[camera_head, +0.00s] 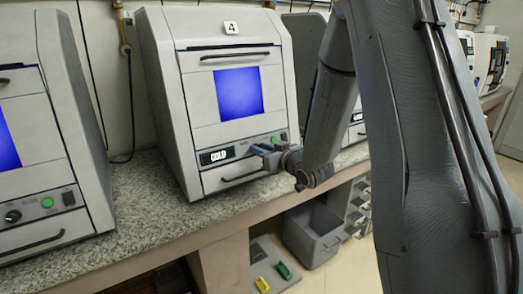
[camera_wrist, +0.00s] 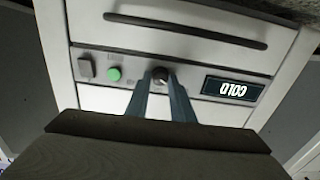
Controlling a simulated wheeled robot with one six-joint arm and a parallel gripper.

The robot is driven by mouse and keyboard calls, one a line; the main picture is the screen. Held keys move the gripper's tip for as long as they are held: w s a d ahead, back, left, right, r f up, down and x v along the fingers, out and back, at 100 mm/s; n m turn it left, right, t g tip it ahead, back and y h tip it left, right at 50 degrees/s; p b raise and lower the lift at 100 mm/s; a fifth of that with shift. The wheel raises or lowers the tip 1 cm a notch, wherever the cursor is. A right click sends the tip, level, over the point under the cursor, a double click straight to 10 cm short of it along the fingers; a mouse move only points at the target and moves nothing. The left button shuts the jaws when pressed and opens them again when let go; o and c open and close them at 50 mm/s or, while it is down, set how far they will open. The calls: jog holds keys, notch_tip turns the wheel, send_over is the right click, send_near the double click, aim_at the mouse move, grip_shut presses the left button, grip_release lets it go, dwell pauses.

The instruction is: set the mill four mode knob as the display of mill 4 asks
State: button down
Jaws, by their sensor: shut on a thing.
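Mill 4 (camera_head: 160,70) stands on the counter, with a number 4 plate (camera_head: 231,28) on top and a lit blue window. Its small display (camera_head: 217,156) reads COLD; it shows upside down in the wrist view (camera_wrist: 233,89). The mode knob (camera_wrist: 160,73) is small and dark, between the display and a green button (camera_wrist: 114,74). My gripper (camera_wrist: 160,82) is shut on the knob, one finger on each side. In the head view my gripper (camera_head: 268,150) hides the knob. The knob's pointer and its marks are too small to read.
A handle bar (camera_wrist: 185,31) runs along the drawer beside the panel. A dark square switch (camera_wrist: 86,68) sits past the green button. Another mill (camera_head: 75,130) stands at left. A grey bin (camera_head: 315,235) is below the speckled counter (camera_head: 135,205).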

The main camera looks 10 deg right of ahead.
jog(key=c, duration=1.6)
grip_release()
jog(key=shift+o, duration=0.2)
jog(key=v, duration=0.7)
jog(key=shift+s+b, duration=0.35)
jog(key=shift+b, duration=0.1)
jog(key=shift+d, duration=0.15)
jog(key=s+d+f+m+g+h, duration=0.2)
jog(key=s+f+g+h, duration=0.3)
jog(key=s+f+g, duration=0.3)
jog(key=s+a+m+g, duration=0.1)
jog(key=s+a+g, duration=0.1)
jog(key=s, duration=0.8)
jog(key=s+a+g, duration=0.3)
jog(key=s+g, duration=0.2)
jog(key=s, duration=0.5)
jog(key=shift+s+r+m, duration=0.3)
jog(key=shift+r+m, duration=0.1)
